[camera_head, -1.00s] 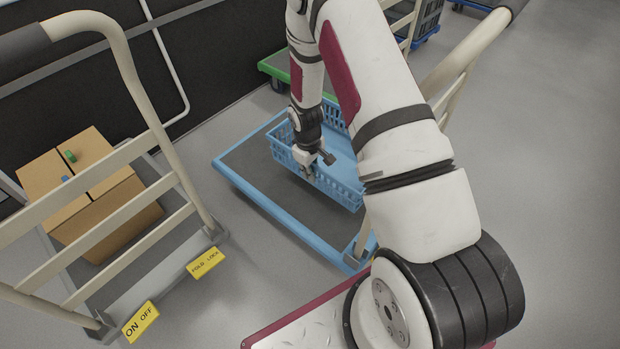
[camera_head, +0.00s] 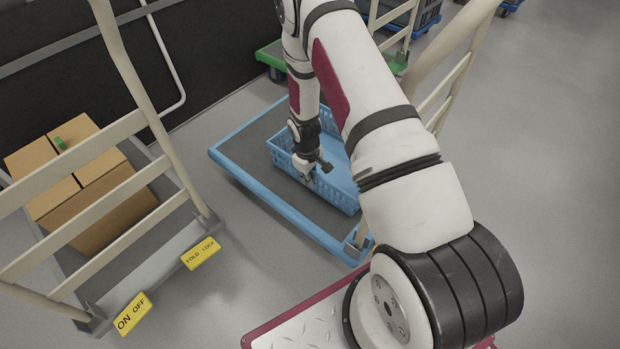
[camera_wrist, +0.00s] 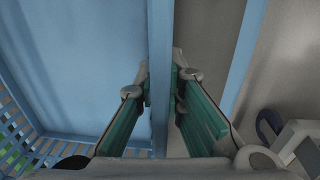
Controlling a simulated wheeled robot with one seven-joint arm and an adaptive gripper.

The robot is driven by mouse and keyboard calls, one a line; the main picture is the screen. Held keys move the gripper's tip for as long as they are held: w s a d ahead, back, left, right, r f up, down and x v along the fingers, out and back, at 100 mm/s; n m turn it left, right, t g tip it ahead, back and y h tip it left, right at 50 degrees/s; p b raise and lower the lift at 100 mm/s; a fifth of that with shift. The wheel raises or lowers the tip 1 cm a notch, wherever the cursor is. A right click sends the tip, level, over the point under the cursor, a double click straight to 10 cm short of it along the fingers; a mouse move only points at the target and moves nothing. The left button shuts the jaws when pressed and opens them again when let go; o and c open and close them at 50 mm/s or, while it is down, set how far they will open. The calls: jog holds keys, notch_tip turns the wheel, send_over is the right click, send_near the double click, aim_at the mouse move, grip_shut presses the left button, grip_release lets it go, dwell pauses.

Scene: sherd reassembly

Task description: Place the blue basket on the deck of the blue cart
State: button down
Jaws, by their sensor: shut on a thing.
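The blue basket (camera_head: 338,192) has lattice walls and is over the grey deck of the blue cart (camera_head: 262,207), toward its right side. Whether its bottom touches the deck cannot be told. My gripper (camera_head: 307,183) is shut on the basket's near wall at the rim. In the wrist view, the rim (camera_wrist: 160,60) runs between the two green-padded fingers (camera_wrist: 161,105). The basket's inside (camera_wrist: 80,60) is on the left there and looks empty. My arm hides the basket's right part and some of the cart.
A cart with beige rails (camera_head: 150,125) and cardboard boxes (camera_head: 95,190) stands at the left. A green cart (camera_head: 268,55) is behind the blue one, near the dark wall. The blue cart's beige handle (camera_head: 455,75) rises at right. Grey floor is clear farther right.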

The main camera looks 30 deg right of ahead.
jog(key=shift+f, duration=0.15)
jog(key=c, duration=1.7)
grip_release()
